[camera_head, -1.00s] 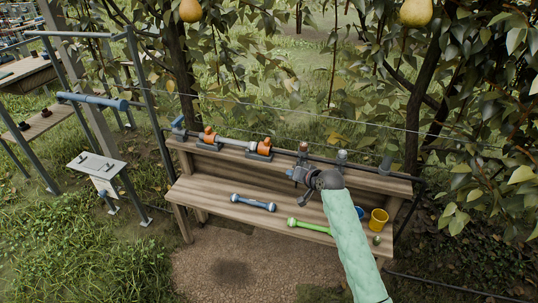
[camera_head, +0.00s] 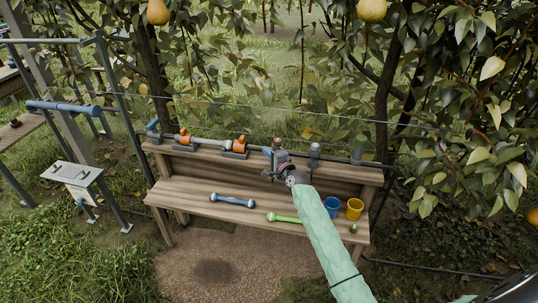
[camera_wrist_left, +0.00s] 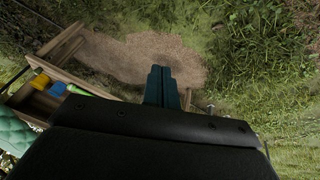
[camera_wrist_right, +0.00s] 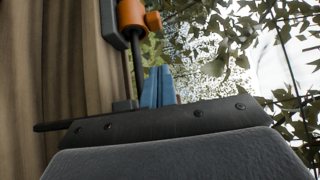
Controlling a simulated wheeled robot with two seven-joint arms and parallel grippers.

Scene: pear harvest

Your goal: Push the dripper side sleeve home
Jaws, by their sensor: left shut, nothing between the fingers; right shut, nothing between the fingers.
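Two orange sleeves, a left one (camera_head: 183,137) and a right one (camera_head: 240,144), sit at the ends of a pale tube (camera_head: 208,141) on the bench's back ledge. I cannot tell which is the dripper side one. The right wrist view shows an orange sleeve (camera_wrist_right: 132,14) with a side knob, on a dark pipe (camera_wrist_right: 136,60). My right gripper (camera_head: 267,153) is shut and empty, at the rail just right of the right sleeve. Its blue fingers (camera_wrist_right: 158,86) stand close beside the dark pipe; contact is unclear. My left gripper (camera_wrist_left: 162,84) is shut and empty above bare ground.
The wooden bench (camera_head: 185,190) carries a blue dumbbell-shaped piece (camera_head: 232,200), a green one (camera_head: 284,217), a blue cup (camera_head: 332,205) and a yellow cup (camera_head: 354,209). Grey fittings (camera_head: 315,152) stand farther right on the ledge. Leafy branches hang behind.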

